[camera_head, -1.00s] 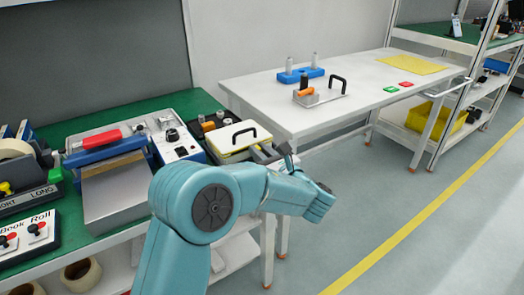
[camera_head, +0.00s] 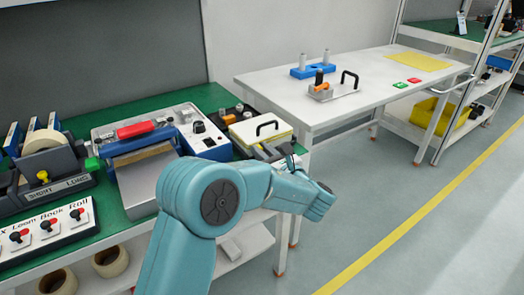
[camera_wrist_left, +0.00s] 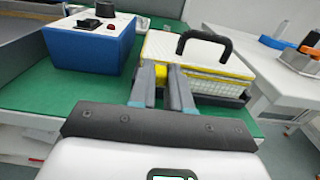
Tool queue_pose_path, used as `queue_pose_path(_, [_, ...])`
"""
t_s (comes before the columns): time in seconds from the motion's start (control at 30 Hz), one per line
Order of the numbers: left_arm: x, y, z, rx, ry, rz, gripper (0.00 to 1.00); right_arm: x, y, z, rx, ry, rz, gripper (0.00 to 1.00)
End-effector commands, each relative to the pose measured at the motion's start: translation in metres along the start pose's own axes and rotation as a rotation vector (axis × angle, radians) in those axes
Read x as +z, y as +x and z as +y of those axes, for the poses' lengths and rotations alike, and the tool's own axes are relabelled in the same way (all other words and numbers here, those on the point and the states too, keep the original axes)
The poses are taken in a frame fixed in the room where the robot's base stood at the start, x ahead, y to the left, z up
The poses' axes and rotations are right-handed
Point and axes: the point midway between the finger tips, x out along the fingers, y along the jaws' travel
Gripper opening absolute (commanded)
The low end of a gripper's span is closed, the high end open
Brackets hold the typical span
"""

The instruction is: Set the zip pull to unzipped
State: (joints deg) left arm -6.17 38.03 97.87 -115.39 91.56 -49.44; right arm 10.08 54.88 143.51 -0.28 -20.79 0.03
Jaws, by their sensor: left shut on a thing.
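A white, yellow-edged case (camera_head: 258,132) with a black handle lies on the green bench in the head view. It also shows in the left wrist view (camera_wrist_left: 186,48), just beyond my fingers. My left gripper (camera_head: 262,152) is at the near side of the case, partly hidden by my wrist. In the left wrist view my left gripper (camera_wrist_left: 164,84) is shut on a small yellow piece at the case's near left edge. I take this piece to be the zip pull, but its outline is mostly hidden by the fingers. My right gripper is not in view.
A blue box with a knob (camera_wrist_left: 90,43) stands left of the case. A heat sealer (camera_head: 143,150), a tape dispenser (camera_head: 52,158) and a switch panel (camera_head: 45,232) stand further left. A white table (camera_head: 360,100) stands behind to the right. Floor is free at the right.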

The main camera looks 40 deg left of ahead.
Motion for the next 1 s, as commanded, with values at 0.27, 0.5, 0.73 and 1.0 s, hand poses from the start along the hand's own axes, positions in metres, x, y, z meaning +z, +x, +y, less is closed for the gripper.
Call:
queue_pose_path(0.27, [-0.002, 0.001, -0.001, 0.007, 0.003, 0.004, 0.0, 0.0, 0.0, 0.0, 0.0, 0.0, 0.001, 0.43])
queue_pose_path(0.5, [-0.002, 0.0, -0.002, 0.005, 0.003, 0.003, 0.43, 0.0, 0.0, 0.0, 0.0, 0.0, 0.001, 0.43])
queue_pose_path(0.73, [-0.001, -0.002, -0.002, 0.002, 0.002, 0.002, 0.43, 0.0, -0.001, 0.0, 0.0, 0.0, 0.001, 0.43])
queue_pose_path(1.0, [0.001, -0.051, -0.004, -0.004, 0.005, 0.002, 0.43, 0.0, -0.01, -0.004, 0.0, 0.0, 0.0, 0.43])
